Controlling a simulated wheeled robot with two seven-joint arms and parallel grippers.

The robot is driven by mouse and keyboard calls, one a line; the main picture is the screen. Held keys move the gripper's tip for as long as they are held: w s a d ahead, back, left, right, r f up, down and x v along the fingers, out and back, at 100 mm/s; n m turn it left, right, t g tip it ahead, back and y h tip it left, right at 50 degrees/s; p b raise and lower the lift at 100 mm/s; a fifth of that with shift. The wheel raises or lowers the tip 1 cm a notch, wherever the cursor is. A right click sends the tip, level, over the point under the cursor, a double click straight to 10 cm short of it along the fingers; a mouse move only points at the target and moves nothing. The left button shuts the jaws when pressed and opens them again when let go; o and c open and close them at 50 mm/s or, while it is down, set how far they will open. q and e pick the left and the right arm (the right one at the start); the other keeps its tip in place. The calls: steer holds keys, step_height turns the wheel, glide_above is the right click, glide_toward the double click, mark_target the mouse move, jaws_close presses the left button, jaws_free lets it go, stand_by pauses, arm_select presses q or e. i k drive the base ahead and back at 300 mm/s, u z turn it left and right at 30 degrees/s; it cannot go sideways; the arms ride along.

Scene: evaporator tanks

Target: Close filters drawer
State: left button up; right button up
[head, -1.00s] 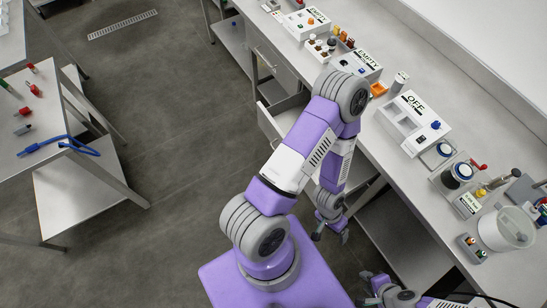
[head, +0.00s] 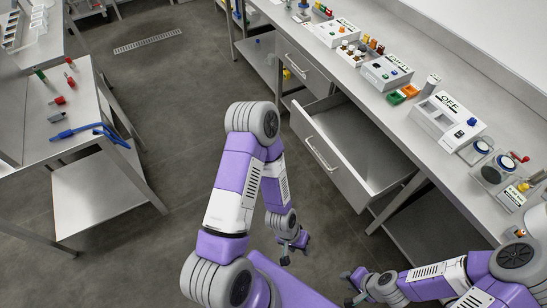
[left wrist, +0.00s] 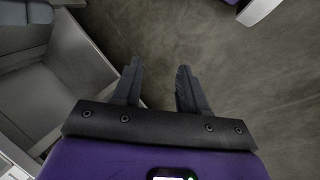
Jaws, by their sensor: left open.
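A grey metal drawer (head: 327,168) under the long bench stands pulled out, with its bar handle (head: 321,153) on the front. The inside that shows looks empty. My left gripper (head: 294,250) is open and empty, low in front of the drawer and apart from it. In the left wrist view its fingers (left wrist: 160,68) are spread with only floor between them, and a grey metal compartment, probably the drawer (left wrist: 75,65), shows at the left. My right gripper (head: 347,288) is at the bottom, apart from the drawer; its fingertips look spread and empty.
A shut drawer (head: 300,70) sits farther along the bench (head: 420,75). White boxes, including one marked OFF (head: 447,120), and bottles stand on the bench top. A side table (head: 85,110) with blue and red tools stands at left. The floor between is clear.

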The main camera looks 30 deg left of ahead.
mark_target(364, 162)
steer(key=u, duration=0.7)
steer(key=i, duration=0.7)
steer(key=z, duration=0.05)
steer(key=k, duration=0.95)
steer(key=u, duration=0.5)
steer(key=i, duration=0.55)
steer(key=z, duration=1.3)
steer(key=i, duration=0.5)
steer(key=z, duration=0.05)
